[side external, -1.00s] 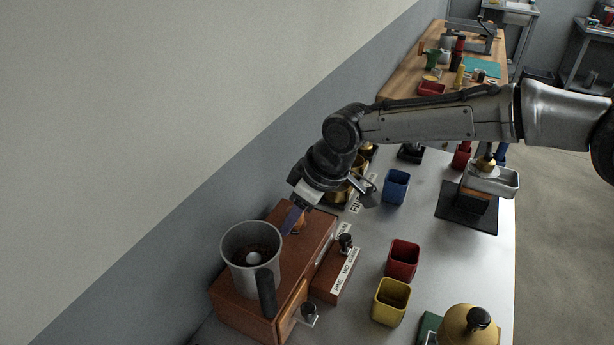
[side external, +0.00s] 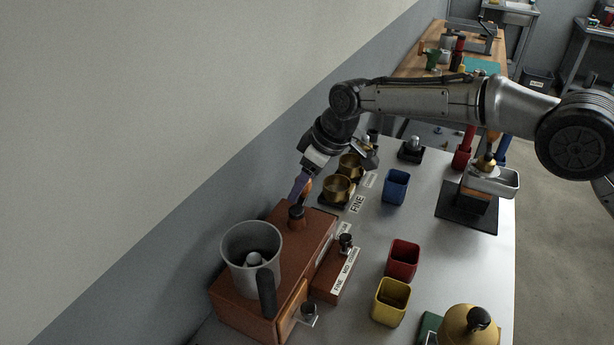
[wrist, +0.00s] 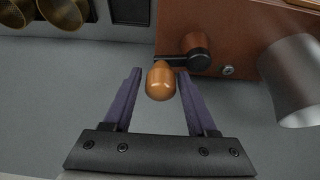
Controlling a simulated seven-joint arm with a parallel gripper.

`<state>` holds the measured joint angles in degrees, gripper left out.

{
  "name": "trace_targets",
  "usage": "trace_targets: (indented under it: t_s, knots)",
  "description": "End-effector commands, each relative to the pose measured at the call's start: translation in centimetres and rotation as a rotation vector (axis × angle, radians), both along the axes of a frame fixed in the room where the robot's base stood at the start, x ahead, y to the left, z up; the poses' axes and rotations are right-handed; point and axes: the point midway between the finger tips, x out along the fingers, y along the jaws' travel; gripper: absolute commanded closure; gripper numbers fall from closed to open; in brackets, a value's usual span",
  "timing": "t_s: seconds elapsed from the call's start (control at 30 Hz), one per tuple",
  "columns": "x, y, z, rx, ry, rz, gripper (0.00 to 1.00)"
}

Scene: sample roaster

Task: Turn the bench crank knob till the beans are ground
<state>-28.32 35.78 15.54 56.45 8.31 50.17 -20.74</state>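The crank knob (wrist: 160,82) is a rounded orange wooden grip on a dark crank arm (wrist: 174,61) beside the wooden grinder box (wrist: 228,24). In the wrist view it stands between the two purple fingers of my gripper (wrist: 160,84), with a gap on each side. My gripper is open around the knob. In the side view, my gripper (side external: 301,186) is at the far end of the grinder box (side external: 300,235), partly hiding the knob. The grey metal hopper (side external: 237,245) on the box shows a bare grey inside with a pale rounded piece; no beans are visible.
Brass cups (side external: 337,189) stand just beyond the grinder, close to my gripper. A small wooden block (side external: 335,278) with a dark knob is right of the box. Blue (side external: 396,187), red (side external: 403,260) and yellow (side external: 390,300) bins stand farther right. The wall is close on the left.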

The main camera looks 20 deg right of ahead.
Motion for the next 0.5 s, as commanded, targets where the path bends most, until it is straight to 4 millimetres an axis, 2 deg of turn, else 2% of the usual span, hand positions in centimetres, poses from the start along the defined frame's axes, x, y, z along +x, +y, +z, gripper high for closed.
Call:
trace_targets:
  t_s: [0.03, 0.1, 0.5]
  knots:
    - [-0.02, 0.03, -0.02, -0.001, 0.001, 0.0, 0.31]
    - [-0.04, 0.06, -0.03, 0.0, 0.001, 0.0, 0.23]
    - [-0.19, 0.12, -0.06, -0.002, 0.005, 0.002, 0.23]
